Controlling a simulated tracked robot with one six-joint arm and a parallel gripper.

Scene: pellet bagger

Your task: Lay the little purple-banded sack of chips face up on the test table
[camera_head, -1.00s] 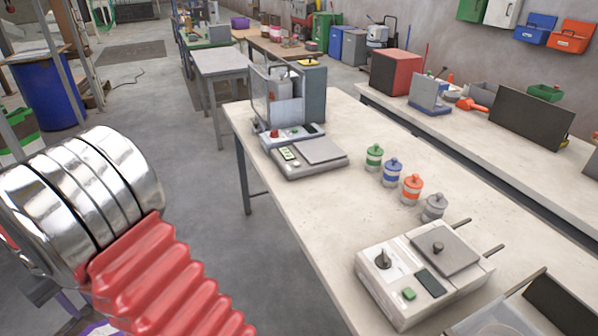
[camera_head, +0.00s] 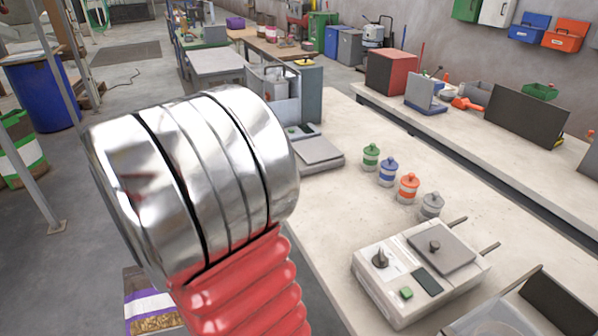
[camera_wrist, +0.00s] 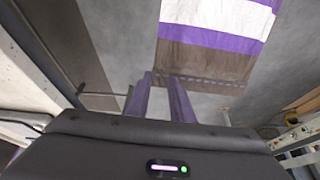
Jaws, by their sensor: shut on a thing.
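The little sack (camera_wrist: 213,36) has a white band between purple bands and a brown end, and runs up out of the wrist view. My gripper (camera_wrist: 163,84) has purple fingers, which reach the sack's brown end and are shut on it. In the head view the sack (camera_head: 150,303) hangs at the lower left, beside a long pale table, with chips showing below its purple band. My arm hides part of it and my gripper there. The long pale table (camera_head: 330,235) stands right of my arm; no mark shows whether it is the test table.
A heat sealer-like device (camera_head: 420,275) and several small lidded pots (camera_head: 409,188) stand on the long table. A flat-plate scale (camera_head: 318,152) is at its left edge. A smaller grey table (camera_head: 217,62) stands behind. Pale bare surface shows between the pots and the front edge.

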